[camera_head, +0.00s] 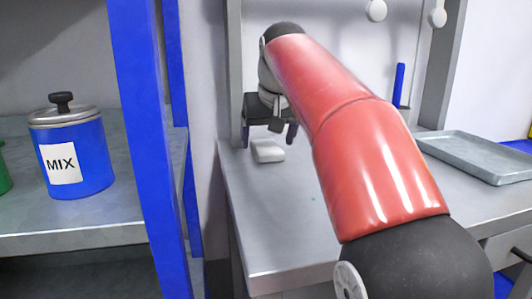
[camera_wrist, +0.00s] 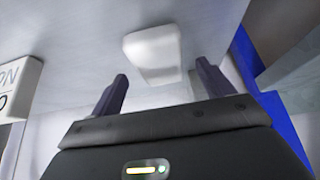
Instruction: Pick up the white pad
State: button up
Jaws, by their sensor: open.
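The white pad (camera_head: 268,151) lies on the grey counter near its back left corner in the head view. In the wrist view the white pad (camera_wrist: 153,54) shows as a rounded pale block just beyond the fingertips, between their lines. My gripper (camera_head: 270,136) is above the pad, with its two dark fingers spread apart. In the wrist view my gripper (camera_wrist: 161,82) is open with nothing between its fingers. A gap shows between the fingers and the pad.
The grey counter (camera_head: 285,215) is bare in front of the pad. A grey tray (camera_head: 480,157) lies at the right. A partly lettered white block (camera_wrist: 18,88) shows at the wrist view's left edge.

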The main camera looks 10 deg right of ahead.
aim_at(268, 147)
jog(key=shift+x, duration=0.9)
jog(key=shift+f, duration=0.2)
jog(key=c, duration=1.1)
jog(key=shift+o, duration=0.2)
notch_tip(268, 147, up, 7)
jog(key=p, duration=0.2)
jog(key=shift+s+r+p, duration=0.15)
jog(key=shift+p, duration=0.25)
jog(key=s+b, duration=0.4)
jog(key=s, duration=1.5)
jog(key=shift+s, duration=0.4)
